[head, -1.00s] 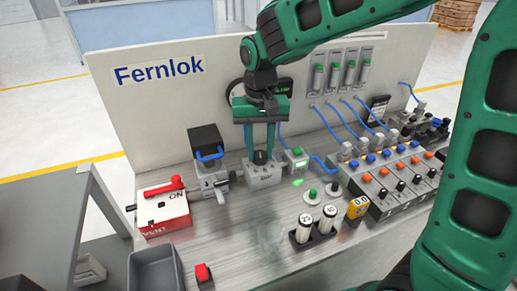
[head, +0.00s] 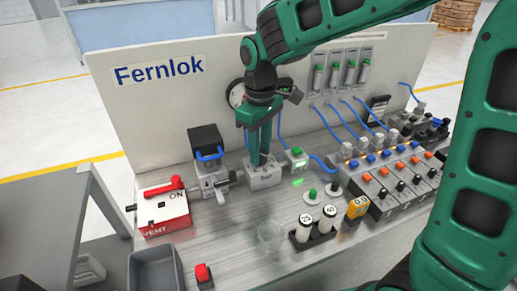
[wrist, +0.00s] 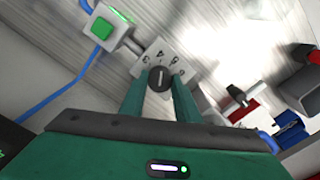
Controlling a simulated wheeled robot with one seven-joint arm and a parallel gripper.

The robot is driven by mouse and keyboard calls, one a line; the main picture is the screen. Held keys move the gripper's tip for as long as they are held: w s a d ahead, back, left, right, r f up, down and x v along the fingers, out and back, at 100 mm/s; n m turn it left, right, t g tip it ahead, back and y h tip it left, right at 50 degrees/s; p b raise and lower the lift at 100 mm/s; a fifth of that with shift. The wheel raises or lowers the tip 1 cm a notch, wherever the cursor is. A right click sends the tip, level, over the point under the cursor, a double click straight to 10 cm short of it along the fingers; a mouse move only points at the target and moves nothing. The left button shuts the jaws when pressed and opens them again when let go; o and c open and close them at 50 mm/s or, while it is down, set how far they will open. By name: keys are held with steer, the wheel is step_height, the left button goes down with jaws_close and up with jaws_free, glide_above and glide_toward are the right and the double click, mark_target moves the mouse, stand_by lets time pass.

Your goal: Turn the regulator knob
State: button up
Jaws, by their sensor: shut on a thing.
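The regulator is a light grey block (head: 264,176) on the bench in the head view, between the black-topped valve unit and a green-lit unit. Its round dark knob (wrist: 159,78) with a pale pointer line shows in the wrist view, beside a face with printed digits. My gripper (head: 260,158) points down over the block with its green fingers on either side of the knob, shut on it. In the head view the fingers largely hide the knob.
A valve unit with a black top (head: 206,140) and a red ON/VENT box (head: 162,210) stand to the left. The green-lit unit (head: 297,158) is close on the right. A round gauge (head: 236,94) is on the back panel. White-topped cylinders (head: 305,228) stand in front right.

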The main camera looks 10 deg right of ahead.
mark_target(261, 153)
steer(key=shift+w+d+r+n, duration=0.1)
steer(key=shift+n, duration=0.4)
steer(key=o, duration=1)
steer(key=shift+o, duration=0.2)
step_height(261, 153, up, 11)
steer(key=shift+f, duration=0.2)
